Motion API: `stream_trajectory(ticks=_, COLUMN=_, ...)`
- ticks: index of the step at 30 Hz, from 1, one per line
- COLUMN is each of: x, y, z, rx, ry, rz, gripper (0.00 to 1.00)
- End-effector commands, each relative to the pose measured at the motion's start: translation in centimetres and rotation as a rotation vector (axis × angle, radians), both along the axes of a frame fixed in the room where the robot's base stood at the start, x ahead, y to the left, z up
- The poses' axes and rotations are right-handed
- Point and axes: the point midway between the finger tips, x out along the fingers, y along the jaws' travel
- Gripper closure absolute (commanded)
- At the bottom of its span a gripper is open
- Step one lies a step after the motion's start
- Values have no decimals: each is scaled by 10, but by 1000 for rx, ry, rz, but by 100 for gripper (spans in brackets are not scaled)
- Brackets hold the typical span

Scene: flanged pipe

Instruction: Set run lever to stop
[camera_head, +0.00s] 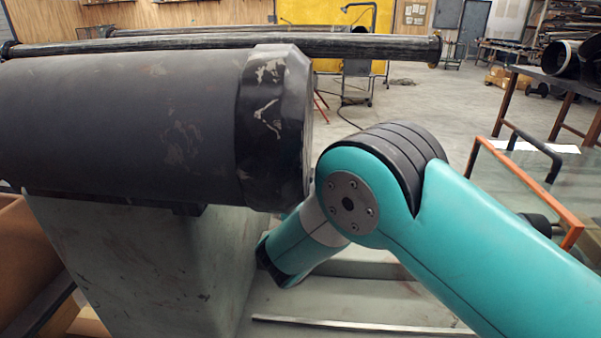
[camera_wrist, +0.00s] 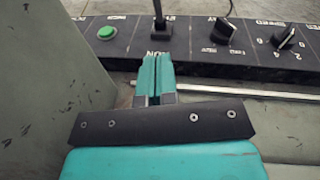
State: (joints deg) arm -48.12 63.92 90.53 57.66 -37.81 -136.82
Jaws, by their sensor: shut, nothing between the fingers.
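The run lever (camera_wrist: 159,14) is a thin dark stick on a black control panel (camera_wrist: 132,48), at the top of the wrist view. Its top is cut off by the picture's edge. A label partly reading "RUN" sits just below it, and a partly hidden label lies beside it. I cannot tell which position the lever is in. My gripper (camera_wrist: 157,66) has its two teal fingers together and empty. The fingertips overlap the panel's near edge in the picture, just below the lever; whether they touch anything is unclear. In the head view my arm hides the gripper and panel.
A green button (camera_wrist: 107,32) is left of the lever. A pale rod (camera_wrist: 240,93) lies before the panel. A big dark pipe (camera_head: 130,125) and an orange frame (camera_head: 525,180) flank my arm.

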Motion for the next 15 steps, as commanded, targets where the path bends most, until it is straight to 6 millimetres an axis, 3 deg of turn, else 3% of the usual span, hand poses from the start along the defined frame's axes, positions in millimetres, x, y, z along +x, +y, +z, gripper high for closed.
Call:
stream_trajectory(ticks=7, x=53, y=4, z=-5, rx=3, ry=-1, rz=-3, gripper=100)
stream_trajectory(ticks=15, x=81, y=10, z=15, rx=2, ry=-1, rz=-2, gripper=100)
